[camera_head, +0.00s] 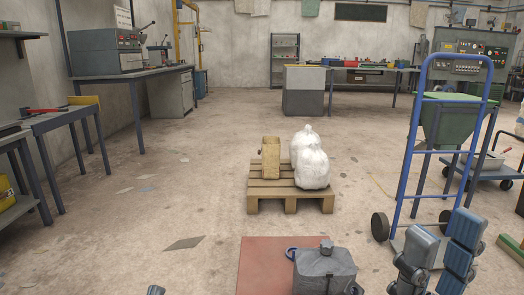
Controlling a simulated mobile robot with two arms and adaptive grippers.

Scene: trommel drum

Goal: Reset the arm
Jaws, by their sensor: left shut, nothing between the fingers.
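Only a small blue-grey tip of my left gripper (155,290) shows at the bottom edge, left of centre. It is shut, with nothing visible in it, and stands apart from other things. My right arm's blue-grey segments rise at the bottom right, in front of the blue hand truck's foot. I cannot make out the right gripper's fingers there, or whether they hold anything.
A blue hand truck (408,170) stands right.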

